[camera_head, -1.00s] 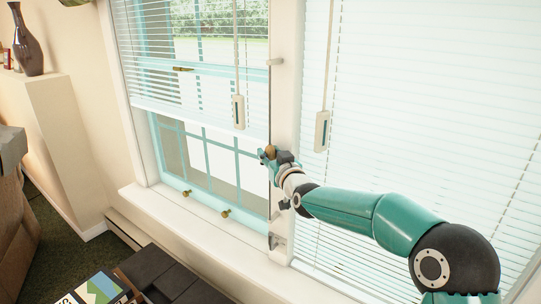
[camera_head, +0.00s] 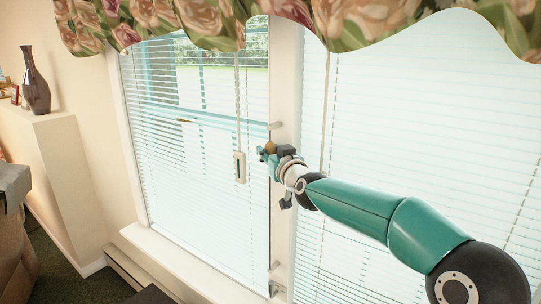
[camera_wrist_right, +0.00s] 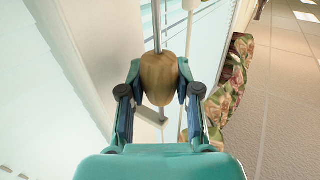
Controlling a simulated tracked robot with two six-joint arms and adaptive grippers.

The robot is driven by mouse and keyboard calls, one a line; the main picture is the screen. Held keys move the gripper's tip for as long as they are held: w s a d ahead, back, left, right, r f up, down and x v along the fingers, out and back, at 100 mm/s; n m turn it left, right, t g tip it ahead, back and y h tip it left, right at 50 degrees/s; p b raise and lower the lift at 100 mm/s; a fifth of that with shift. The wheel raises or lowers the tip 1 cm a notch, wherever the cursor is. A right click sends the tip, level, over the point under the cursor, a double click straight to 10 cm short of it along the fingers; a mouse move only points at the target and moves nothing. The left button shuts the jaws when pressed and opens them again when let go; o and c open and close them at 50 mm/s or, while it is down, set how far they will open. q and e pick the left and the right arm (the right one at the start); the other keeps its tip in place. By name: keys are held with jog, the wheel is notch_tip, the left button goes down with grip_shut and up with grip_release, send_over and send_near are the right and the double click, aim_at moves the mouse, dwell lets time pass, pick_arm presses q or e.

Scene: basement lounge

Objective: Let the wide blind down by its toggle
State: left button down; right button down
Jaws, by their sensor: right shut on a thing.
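The tan, rounded toggle (camera_wrist_right: 159,78) sits between the two fingers of my right gripper (camera_wrist_right: 160,90), on a thin cord running up from it. In the head view the right gripper (camera_head: 268,153) is at the white post between the two windows, shut on the toggle, which is small and brown there. The slatted blind over the left window (camera_head: 195,165) hangs down close to the sill, with the pane behind it covered. Another slatted blind (camera_head: 420,140) covers the right window. My left gripper is out of view.
A pale wand with a grey-faced handle (camera_head: 239,167) hangs in front of the left blind. A small peg (camera_head: 275,126) stands on the post just above the gripper. A flowered valance (camera_head: 350,20) runs along the top. A dark vase (camera_head: 36,85) stands on a ledge at left.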

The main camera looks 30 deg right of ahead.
jog(key=shift+r, duration=0.5)
jog(key=c, duration=1.2)
grip_release()
jog(key=shift+o, duration=0.7)
jog(key=shift+f, duration=0.2)
jog(key=s+a, duration=0.1)
jog(key=s, duration=1)
jog(key=shift+s, duration=0.4)
